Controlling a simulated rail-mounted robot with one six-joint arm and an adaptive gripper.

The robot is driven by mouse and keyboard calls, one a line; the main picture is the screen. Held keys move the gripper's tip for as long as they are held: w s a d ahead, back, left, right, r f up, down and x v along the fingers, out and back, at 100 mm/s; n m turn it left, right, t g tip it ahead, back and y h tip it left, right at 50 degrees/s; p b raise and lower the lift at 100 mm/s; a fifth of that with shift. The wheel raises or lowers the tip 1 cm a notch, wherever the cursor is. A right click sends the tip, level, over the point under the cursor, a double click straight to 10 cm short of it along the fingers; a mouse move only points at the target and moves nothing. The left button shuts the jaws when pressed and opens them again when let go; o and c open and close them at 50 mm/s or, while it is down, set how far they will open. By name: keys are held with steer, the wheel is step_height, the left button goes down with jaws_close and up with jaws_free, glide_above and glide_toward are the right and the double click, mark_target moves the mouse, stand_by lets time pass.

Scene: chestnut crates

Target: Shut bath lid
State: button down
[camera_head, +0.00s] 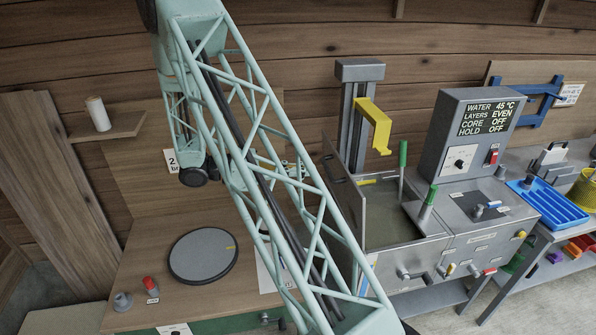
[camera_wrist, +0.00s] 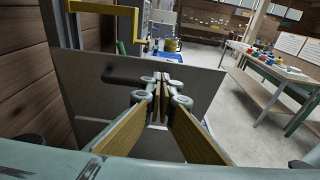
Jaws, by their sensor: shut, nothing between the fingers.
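The grey metal bath (camera_head: 405,252) stands right of centre in the head view, its dark well uncovered. A flat grey panel, apparently the raised bath lid (camera_wrist: 80,92), stands steeply in the wrist view with a dark bar handle (camera_wrist: 122,77) on its face. In the head view, what seems to be this panel (camera_head: 333,172) stands at the bath's left side, partly hidden by my arm. My gripper (camera_wrist: 160,90) is shut and empty, its tan-padded fingers pointing at the panel, right of the handle. I cannot tell whether the fingertips touch it.
A yellow hook bracket (camera_head: 373,125) hangs from a column behind the bath. Two green handles (camera_head: 403,158) rise from the well. A control box (camera_head: 468,140) stands to the right, near a blue tray (camera_head: 548,205). A round grey plate (camera_head: 203,256) lies on the left bench.

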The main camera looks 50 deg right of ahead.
glide_toward(343, 167)
steer(key=x, duration=0.4)
steer(key=shift+s+f, duration=0.25)
steer(key=shift+f, duration=0.2)
steer(key=shift+s+d+r, duration=0.1)
steer(key=shift+s+d, duration=0.55)
steer(key=shift+d, duration=0.2)
steer(key=shift+r, duration=0.1)
steer(key=shift+s+d+r, duration=0.1)
steer(key=shift+s+d, duration=0.1)
steer(key=shift+d, duration=0.05)
steer(key=shift+s+d, duration=0.15)
steer(key=shift+d, duration=0.05)
